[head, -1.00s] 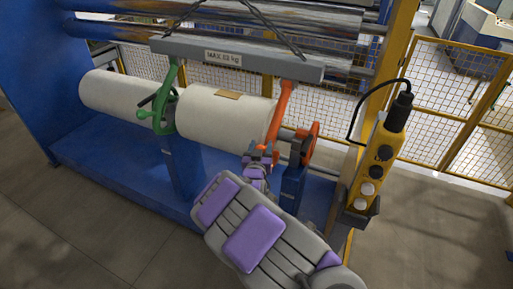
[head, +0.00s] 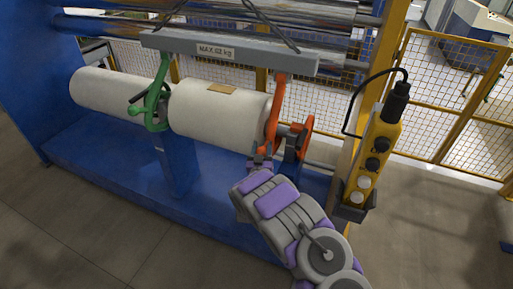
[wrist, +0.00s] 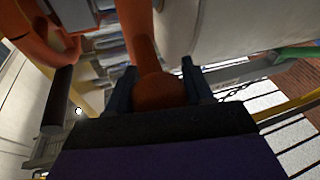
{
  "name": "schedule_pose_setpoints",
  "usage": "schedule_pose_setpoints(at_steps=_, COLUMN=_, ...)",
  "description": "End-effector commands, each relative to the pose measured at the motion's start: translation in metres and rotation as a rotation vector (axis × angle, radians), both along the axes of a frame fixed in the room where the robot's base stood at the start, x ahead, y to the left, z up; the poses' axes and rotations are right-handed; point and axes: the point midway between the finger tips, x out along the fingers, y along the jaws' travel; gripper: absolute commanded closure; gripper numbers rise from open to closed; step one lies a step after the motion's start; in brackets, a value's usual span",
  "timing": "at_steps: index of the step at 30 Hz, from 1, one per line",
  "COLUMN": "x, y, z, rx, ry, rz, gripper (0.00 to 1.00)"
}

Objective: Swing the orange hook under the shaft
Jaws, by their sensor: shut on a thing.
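The orange hook (head: 274,112) hangs from the right end of the grey lifting beam (head: 229,51), at the right end face of the white roll (head: 220,112). My gripper (head: 260,163) is at the hook's lower end. In the wrist view my gripper (wrist: 158,88) has its two dark fingers on either side of the rounded orange hook end (wrist: 160,90), shut on it. The shaft (head: 322,165) runs out to the right of the roll, past an orange handwheel (head: 301,137). Whether the hook's tip is under the shaft is hidden by my gripper.
A green hook (head: 157,95) hangs from the beam's left side, by the gap between the two rolls. A yellow control pendant (head: 379,148) stands on a yellow post to the right. Blue stands (head: 179,163) hold the rolls. Open floor lies in front.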

Motion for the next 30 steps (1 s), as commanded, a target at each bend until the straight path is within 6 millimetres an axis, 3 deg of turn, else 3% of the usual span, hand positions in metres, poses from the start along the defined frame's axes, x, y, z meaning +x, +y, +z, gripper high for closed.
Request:
schedule_pose_setpoints(at_steps=22, x=0.012, y=-0.004, z=-0.008, rx=0.006, ry=-0.009, rz=0.003, gripper=1.0)
schedule_pose_setpoints(at_steps=23, x=0.012, y=-0.004, z=-0.008, rx=0.006, ry=-0.009, rz=0.003, gripper=0.46)
schedule_pose_setpoints(at_steps=30, x=0.011, y=-0.004, z=-0.01, rx=0.003, ry=-0.005, rz=0.002, gripper=0.25)
